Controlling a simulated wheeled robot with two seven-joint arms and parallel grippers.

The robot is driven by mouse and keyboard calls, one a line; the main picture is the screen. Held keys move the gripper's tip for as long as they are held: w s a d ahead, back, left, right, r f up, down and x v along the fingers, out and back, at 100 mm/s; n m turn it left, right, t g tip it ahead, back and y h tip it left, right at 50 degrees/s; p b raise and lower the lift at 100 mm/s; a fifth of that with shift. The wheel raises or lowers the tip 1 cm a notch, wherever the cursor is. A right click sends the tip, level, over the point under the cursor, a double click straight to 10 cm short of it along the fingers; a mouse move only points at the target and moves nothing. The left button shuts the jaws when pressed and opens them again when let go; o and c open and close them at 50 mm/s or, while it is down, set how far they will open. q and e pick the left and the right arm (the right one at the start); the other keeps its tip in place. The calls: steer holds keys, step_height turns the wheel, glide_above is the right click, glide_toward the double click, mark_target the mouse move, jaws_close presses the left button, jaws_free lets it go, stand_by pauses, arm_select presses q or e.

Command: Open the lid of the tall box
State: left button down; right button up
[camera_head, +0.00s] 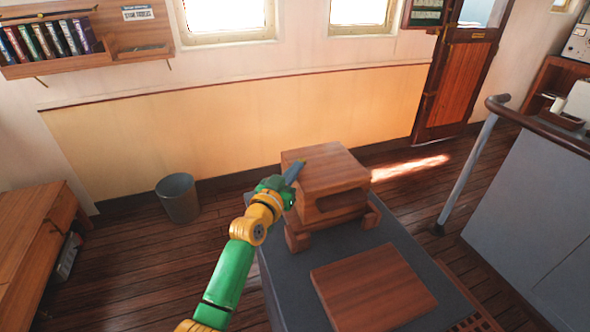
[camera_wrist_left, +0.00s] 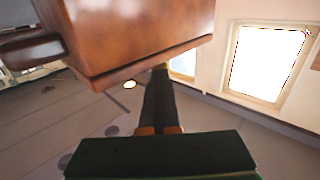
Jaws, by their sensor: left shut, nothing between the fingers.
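The tall box (camera_head: 335,200) is reddish-brown wood with a dark slot in its front and stands on block feet on a grey table. Its lid (camera_head: 328,168) lies on top and looks closed. My left gripper (camera_head: 297,168) is at the box's upper left side, its fingers shut and empty, the tips by the lid's left edge. In the left wrist view the dark fingers (camera_wrist_left: 160,85) reach up to the lower edge of a large glossy wooden part (camera_wrist_left: 135,40). I cannot tell whether they touch it. My right gripper is not in view.
A flat wooden board (camera_head: 372,287) lies on the grey table (camera_head: 290,300) in front of the box. A metal bin (camera_head: 178,198) stands on the floor to the left. A railing (camera_head: 465,175) and grey console (camera_head: 530,215) stand to the right.

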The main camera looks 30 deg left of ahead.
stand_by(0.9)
arm_select(q)
steer(key=c, duration=0.7)
jaws_free()
steer(key=shift+w, duration=0.1)
steer(key=s, duration=0.7)
steer(key=shift+d+b, duration=0.2)
steer(key=shift+b, duration=0.2)
steer(key=shift+f, duration=0.1)
